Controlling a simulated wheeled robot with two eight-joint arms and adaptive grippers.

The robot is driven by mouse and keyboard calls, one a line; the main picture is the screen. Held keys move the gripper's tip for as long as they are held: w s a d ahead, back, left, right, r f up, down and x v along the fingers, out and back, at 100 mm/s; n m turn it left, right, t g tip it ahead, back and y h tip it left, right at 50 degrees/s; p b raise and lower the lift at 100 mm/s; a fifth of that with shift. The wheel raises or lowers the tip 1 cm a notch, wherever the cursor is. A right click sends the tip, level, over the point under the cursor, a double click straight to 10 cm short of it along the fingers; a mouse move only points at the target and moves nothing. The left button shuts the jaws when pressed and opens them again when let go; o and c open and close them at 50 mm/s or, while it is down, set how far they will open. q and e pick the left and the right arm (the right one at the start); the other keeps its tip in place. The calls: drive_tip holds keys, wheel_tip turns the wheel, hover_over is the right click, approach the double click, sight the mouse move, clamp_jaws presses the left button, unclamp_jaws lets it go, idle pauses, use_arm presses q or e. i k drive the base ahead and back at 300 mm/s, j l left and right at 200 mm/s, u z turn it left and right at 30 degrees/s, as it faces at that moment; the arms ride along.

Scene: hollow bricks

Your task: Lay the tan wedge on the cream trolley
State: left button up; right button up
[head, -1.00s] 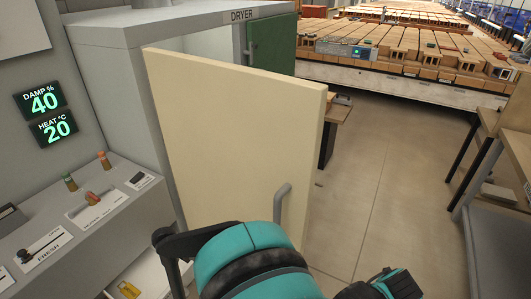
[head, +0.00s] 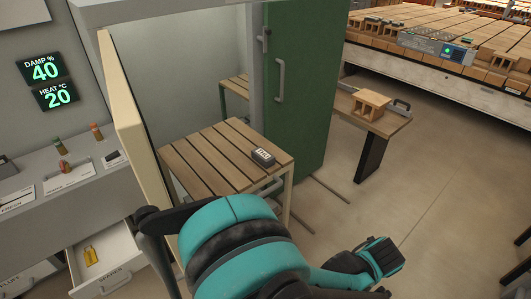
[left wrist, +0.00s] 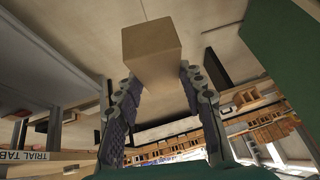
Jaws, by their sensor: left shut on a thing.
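In the left wrist view my left gripper (left wrist: 156,78) is shut on a tan block (left wrist: 151,45), taken to be the tan wedge. One flat end faces the camera, so its full shape does not show. In the head view my teal and black arm (head: 240,235) crosses the bottom; I cannot make out the fingers or the wedge there. The slatted trolley (head: 205,160) stands in front of the dryer opening, below and beside the doors. A small dark item with a pale face (head: 263,157) lies on its right part. My right gripper is not in view.
The cream door (head: 125,105) is seen nearly edge-on at the left; the green door (head: 300,95) stands right of the opening. An open drawer (head: 105,262) juts out lower left. A bench (head: 392,122) bears a hollow brick (head: 370,104).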

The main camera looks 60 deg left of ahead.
sight(224, 181)
drive_tip(key=i+j+u, duration=0.15)
drive_tip(key=i+u, duration=0.25)
drive_tip(key=i+j+u, duration=0.1)
drive_tip(key=u, duration=0.35)
drive_tip(key=i+u, duration=0.4)
drive_tip(key=i+l+u, duration=0.2)
drive_tip(key=u, duration=0.2)
